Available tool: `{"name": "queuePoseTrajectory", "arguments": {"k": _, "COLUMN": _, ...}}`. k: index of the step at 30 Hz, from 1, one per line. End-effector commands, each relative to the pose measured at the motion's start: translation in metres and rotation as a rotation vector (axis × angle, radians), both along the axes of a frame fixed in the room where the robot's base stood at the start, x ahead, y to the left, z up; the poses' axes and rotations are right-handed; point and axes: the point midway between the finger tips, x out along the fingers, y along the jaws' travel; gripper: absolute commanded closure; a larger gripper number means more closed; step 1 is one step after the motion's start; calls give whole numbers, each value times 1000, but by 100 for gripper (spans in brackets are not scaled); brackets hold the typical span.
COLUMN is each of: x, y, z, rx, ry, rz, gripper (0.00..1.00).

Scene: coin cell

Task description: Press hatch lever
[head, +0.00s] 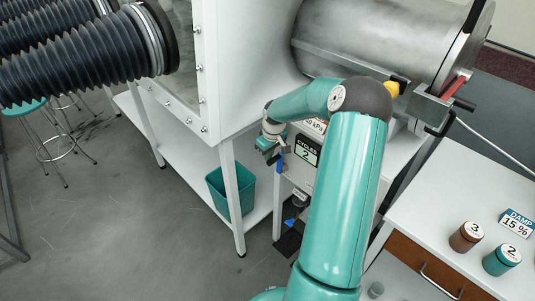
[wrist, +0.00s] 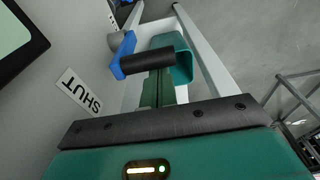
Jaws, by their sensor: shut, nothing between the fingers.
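My gripper (head: 270,150) is in front of the control panel, below the white cabinet. In the wrist view its green fingers (wrist: 158,90) are shut and empty. A black bar-shaped grip (wrist: 146,62) on a blue lever part (wrist: 124,55) lies just past the fingertips and overlaps them in the picture; I cannot tell if they touch. The blue part also shows in the head view (head: 281,162). A red handle (head: 453,88) sits at the end of the steel cylinder (head: 395,35). I cannot tell which of these is the hatch lever.
The panel has a cycle display (head: 307,151) and a "SHUT" label (wrist: 78,91). A teal bin (head: 230,192) stands on the lower shelf beside a white leg. Black ribbed sleeves (head: 75,58) jut out at left. Jars (head: 466,236) stand on the right-hand bench.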

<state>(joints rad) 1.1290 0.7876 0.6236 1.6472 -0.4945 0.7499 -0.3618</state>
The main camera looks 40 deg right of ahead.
Motion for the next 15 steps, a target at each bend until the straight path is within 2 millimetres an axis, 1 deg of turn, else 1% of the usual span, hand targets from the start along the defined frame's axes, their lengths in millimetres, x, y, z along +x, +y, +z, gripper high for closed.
{"name": "queuePoseTrajectory", "arguments": {"k": 1, "x": -11, "y": -2, "z": -1, "rx": 0, "ry": 14, "rz": -5, "gripper": 100}}
{"name": "queuePoseTrajectory", "arguments": {"k": 4, "x": -20, "y": -2, "z": -2, "rx": 1, "ry": 17, "rz": -6, "gripper": 100}}
{"name": "queuePoseTrajectory", "arguments": {"k": 15, "x": -20, "y": -2, "z": -1, "rx": 1, "ry": 11, "rz": -5, "gripper": 100}}
